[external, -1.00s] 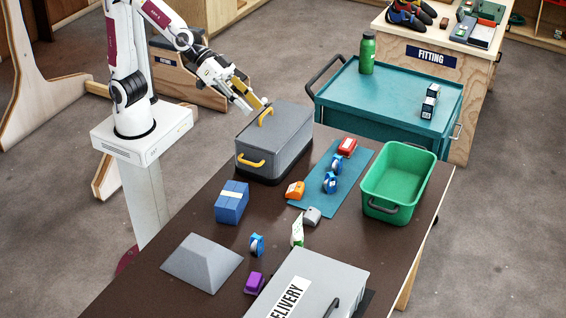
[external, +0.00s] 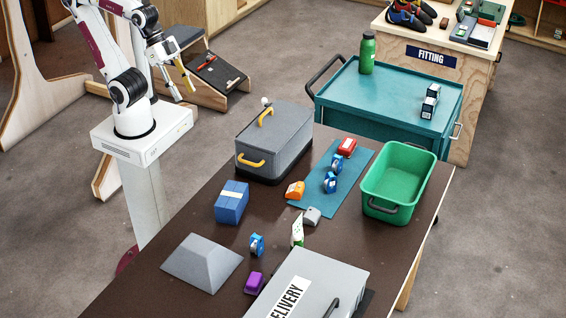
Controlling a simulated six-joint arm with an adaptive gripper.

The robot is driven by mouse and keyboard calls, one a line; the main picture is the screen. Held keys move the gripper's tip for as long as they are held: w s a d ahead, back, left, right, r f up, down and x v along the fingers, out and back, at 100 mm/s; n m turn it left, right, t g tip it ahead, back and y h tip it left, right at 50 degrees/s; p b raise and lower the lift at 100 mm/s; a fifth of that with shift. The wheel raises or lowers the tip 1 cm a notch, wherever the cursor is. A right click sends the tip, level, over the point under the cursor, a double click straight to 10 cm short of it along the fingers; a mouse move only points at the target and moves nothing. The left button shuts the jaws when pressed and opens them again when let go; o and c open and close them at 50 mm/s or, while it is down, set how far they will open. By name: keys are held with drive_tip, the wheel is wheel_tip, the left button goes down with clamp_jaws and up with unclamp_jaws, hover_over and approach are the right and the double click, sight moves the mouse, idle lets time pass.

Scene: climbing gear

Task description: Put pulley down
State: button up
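My gripper (external: 184,93) is up at the left, above the floor and well off the table. Its two fingers look apart, with nothing visible between them. Blue-and-white wheel-shaped pieces that look like pulleys stand on the table: one (external: 337,163) and another (external: 330,182) on the teal mat (external: 313,205), and one (external: 256,245) on bare tabletop nearer the front. A small pale round thing (external: 265,101) shows at the back top edge of the grey box (external: 282,135) with yellow handles. I cannot tell what it is or whether it rests on the lid.
A green bin (external: 427,172), blue block (external: 231,203), grey wedge (external: 202,262) and grey delivery case (external: 325,280) stand on the brown table. Orange (external: 295,190), red (external: 347,147) and purple (external: 254,283) pieces lie among them. A teal cart (external: 390,95) stands behind.

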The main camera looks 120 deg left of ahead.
drive_tip(key=shift+g+y, duration=0.5)
drive_tip(key=s, duration=0.1)
drive_tip(key=s+a+f, duration=0.1)
drive_tip(key=s, duration=0.1)
drive_tip(key=s+a, duration=0.1)
drive_tip(key=s, duration=0.1)
drive_tip(key=shift+f, duration=0.4)
